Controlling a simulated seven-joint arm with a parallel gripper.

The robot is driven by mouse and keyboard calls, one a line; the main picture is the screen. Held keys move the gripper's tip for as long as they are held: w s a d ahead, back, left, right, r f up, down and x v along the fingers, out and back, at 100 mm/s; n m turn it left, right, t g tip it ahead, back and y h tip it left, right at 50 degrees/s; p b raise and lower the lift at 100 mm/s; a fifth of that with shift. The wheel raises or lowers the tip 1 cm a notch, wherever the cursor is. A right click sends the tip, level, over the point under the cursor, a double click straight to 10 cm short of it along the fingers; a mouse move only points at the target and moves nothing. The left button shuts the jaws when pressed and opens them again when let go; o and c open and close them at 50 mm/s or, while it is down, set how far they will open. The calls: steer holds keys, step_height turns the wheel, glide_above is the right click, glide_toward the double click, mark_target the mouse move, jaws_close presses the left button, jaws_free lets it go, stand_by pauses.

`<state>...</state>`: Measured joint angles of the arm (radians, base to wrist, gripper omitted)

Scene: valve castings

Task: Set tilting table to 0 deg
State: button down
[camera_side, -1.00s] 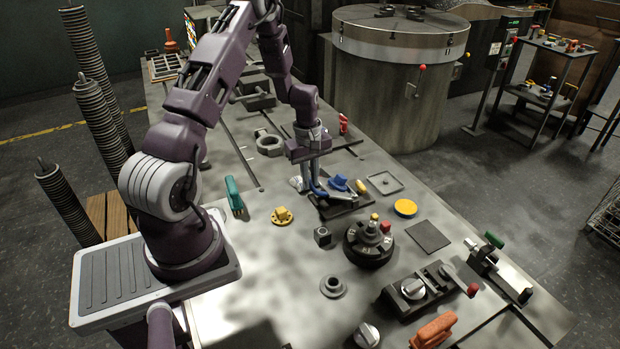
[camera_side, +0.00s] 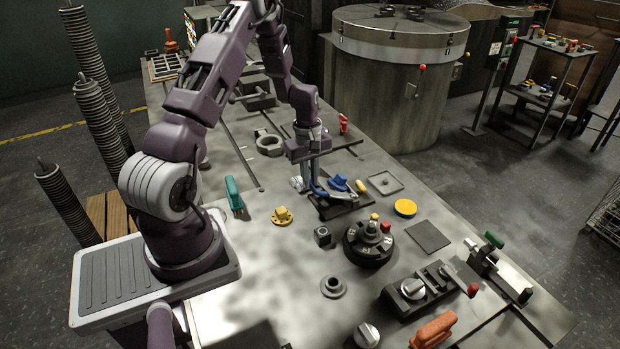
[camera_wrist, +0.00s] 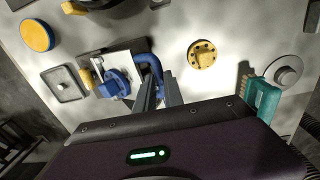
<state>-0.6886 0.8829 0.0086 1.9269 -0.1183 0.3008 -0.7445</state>
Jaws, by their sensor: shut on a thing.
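The tilting table (camera_wrist: 125,55) is a small metal plate on a dark base; it also shows in the side view (camera_side: 345,198). A blue casting (camera_wrist: 115,83) sits on it, beside a yellow knob (camera_wrist: 84,78). A curved blue lever (camera_wrist: 152,66) stands at the table's edge and also shows in the side view (camera_side: 317,188). My gripper (camera_wrist: 158,88) points down at this lever, with its fingers shut on it. Fingers and lever overlap, so the exact contact is hidden. I cannot read an angle scale on the table.
A round dark indexing fixture (camera_side: 370,243) stands nearby at the lower right. A yellow flanged casting (camera_side: 282,216), a teal brush (camera_side: 233,193) and a shallow grey tray (camera_side: 384,183) lie around the table. A yellow disc (camera_side: 405,208) lies farther right.

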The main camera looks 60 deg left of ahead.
steer(key=shift+s+f, duration=0.15)
stand_by(0.3)
steer(key=shift+s+f, duration=0.65)
steer(key=shift+f, duration=0.35)
steer(key=shift+s+f, duration=0.6)
steer(key=shift+f, duration=0.35)
steer(key=shift+s+f, duration=0.3)
steer(key=shift+f, duration=0.55)
steer(key=shift+s+f, duration=0.25)
steer(key=shift+f, duration=0.65)
steer(key=c, duration=1.6)
jaws_free()
steer(key=shift+o, duration=0.7)
steer(key=shift+w, duration=0.15)
steer(key=shift+w+r, duration=0.2)
steer(key=shift+r, duration=0.05)
